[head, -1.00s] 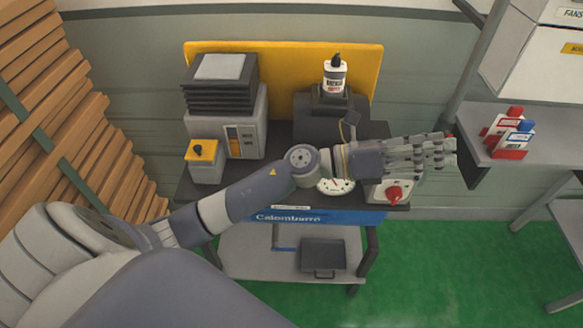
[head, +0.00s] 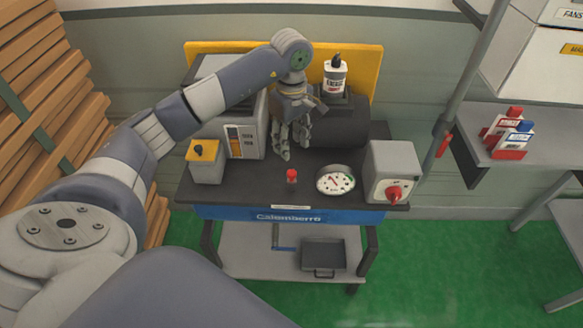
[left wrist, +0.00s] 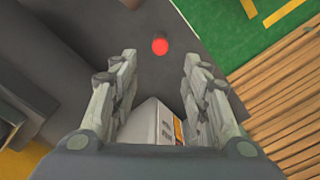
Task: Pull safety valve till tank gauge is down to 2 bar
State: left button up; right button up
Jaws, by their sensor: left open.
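A small red-topped valve (head: 292,176) stands upright on the dark cart top (head: 240,180), left of the gauge. It also shows as a red dot in the left wrist view (left wrist: 159,46), beyond the fingertips and between them. The round white tank gauge (head: 336,180) has a red needle; its reading is too small to tell. My left gripper (head: 293,148) points down above the cart, behind the red valve and apart from it. Its fingers are spread and empty in the left wrist view (left wrist: 158,75). My right gripper is not in view.
A grey box with a red knob (head: 391,172) stands right of the gauge. A grey box with a yellow top (head: 204,160) and a larger grey unit (head: 245,137) stand left. A bottle (head: 335,76) sits on a dark block behind. A shelf (head: 520,155) is at right.

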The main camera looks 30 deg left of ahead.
aim_at(292, 172)
pick_arm(q)
notch_tip(292, 172, down, 9)
jog(key=p, duration=0.3)
jog(key=shift+f, duration=0.75)
